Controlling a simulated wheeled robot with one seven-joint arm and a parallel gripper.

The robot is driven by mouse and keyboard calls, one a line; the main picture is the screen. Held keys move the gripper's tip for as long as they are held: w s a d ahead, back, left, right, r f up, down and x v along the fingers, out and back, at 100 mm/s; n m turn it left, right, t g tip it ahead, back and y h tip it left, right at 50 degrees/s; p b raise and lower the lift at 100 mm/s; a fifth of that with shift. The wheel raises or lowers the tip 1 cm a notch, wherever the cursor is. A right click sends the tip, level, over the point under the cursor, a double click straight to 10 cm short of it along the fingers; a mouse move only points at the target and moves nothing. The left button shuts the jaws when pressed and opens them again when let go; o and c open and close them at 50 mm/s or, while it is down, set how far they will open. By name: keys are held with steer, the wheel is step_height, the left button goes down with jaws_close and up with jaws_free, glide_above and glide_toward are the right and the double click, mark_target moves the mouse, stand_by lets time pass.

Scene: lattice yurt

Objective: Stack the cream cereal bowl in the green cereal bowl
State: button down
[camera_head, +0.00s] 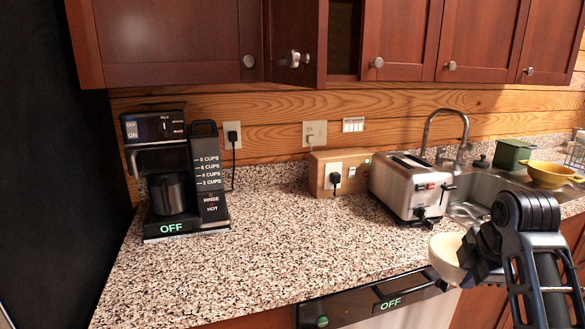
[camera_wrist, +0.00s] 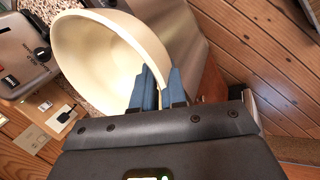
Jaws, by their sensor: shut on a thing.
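The cream cereal bowl (camera_head: 445,257) is held at the lower right of the head view, in front of the counter edge. My gripper (camera_head: 468,258) is shut on its rim. In the wrist view the bowl (camera_wrist: 100,48) is large and tilted, and appears empty. The blue fingers of my gripper (camera_wrist: 158,88) pinch its wall from both sides. My arm hides part of the counter and sink side in the head view. I see no green cereal bowl in either view.
A coffee maker (camera_head: 175,175) stands on the speckled counter (camera_head: 270,240) at left. A toaster (camera_head: 408,187) stands beside the sink (camera_head: 473,208). A green box (camera_head: 513,154) and a yellow colander (camera_head: 550,174) are at the sink's far side. The counter's middle is clear. One upper cabinet door (camera_head: 298,40) is open.

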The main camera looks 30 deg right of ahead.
steer(key=w+a+f+m+g, duration=0.1)
steer(key=w+a+f+m, duration=0.2)
steer(key=a+f, duration=0.4)
steer(key=w+a+f+m+g+h, duration=0.1)
steer(key=w+a+f+m, duration=0.2)
steer(key=a+f, duration=0.4)
steer(key=w+a+f+m+g, duration=0.1)
steer(key=w+a+f+m, duration=0.2)
steer(key=a, duration=1.7)
step_height(320, 180, down, 5)
steer(key=shift+w+a+r+m+g+h, duration=0.1)
steer(key=shift+w+a+m+g+h, duration=0.1)
steer(key=shift+w+m+g+h, duration=0.3)
